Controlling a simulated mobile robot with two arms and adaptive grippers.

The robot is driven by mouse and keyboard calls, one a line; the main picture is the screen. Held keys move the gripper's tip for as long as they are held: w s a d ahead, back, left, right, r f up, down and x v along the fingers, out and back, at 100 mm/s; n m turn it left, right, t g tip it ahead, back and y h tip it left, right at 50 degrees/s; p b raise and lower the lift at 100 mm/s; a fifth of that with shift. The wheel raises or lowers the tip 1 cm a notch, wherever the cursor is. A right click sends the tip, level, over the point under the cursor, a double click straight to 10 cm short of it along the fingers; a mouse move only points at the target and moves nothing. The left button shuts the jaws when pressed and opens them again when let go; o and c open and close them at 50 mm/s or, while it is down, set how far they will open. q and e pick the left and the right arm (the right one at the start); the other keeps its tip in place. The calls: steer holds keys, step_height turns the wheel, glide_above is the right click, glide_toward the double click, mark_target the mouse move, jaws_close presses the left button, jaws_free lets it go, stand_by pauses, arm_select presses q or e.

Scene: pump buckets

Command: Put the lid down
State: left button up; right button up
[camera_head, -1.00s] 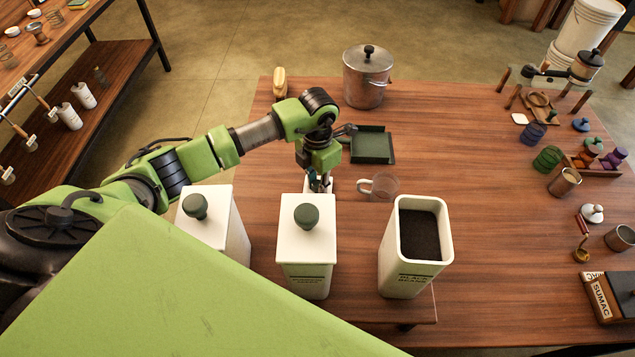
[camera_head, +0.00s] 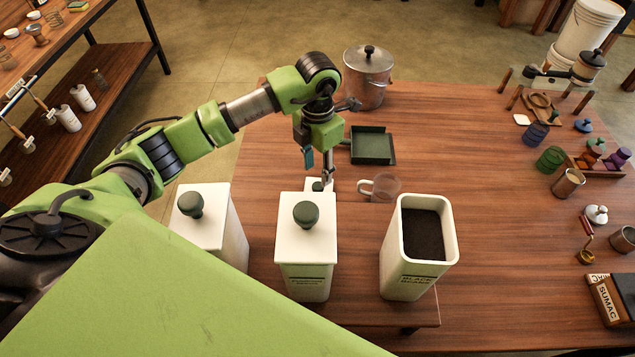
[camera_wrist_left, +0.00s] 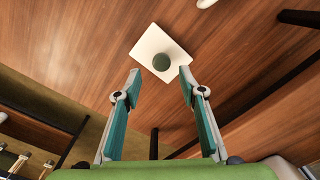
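The white square lid (camera_head: 328,195) with a dark green knob lies on the table behind the middle canister, which hides part of it. My left gripper (camera_head: 319,172) is above the lid, pointing down. In the left wrist view the lid (camera_wrist_left: 150,42) lies flat on the wood, beyond the fingertips. The left gripper (camera_wrist_left: 160,74) is open there, with nothing between its fingers. The open white canister (camera_head: 389,262), filled with dark grounds or beans, stands to the right. My right gripper is not in view.
Two lidded white canisters, the middle one (camera_head: 304,262) and the left one (camera_head: 230,235), stand at the near edge. A glass mug (camera_head: 385,186), a green tray (camera_head: 372,147) and a metal pot (camera_head: 367,80) are nearby. The table's centre right is clear.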

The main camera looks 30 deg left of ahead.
mark_target(318, 185)
arm_select(q)
step_height(318, 185, up, 5)
steer(key=shift+r+b, duration=0.1)
steer(key=shift+b, duration=0.35)
stand_by(0.3)
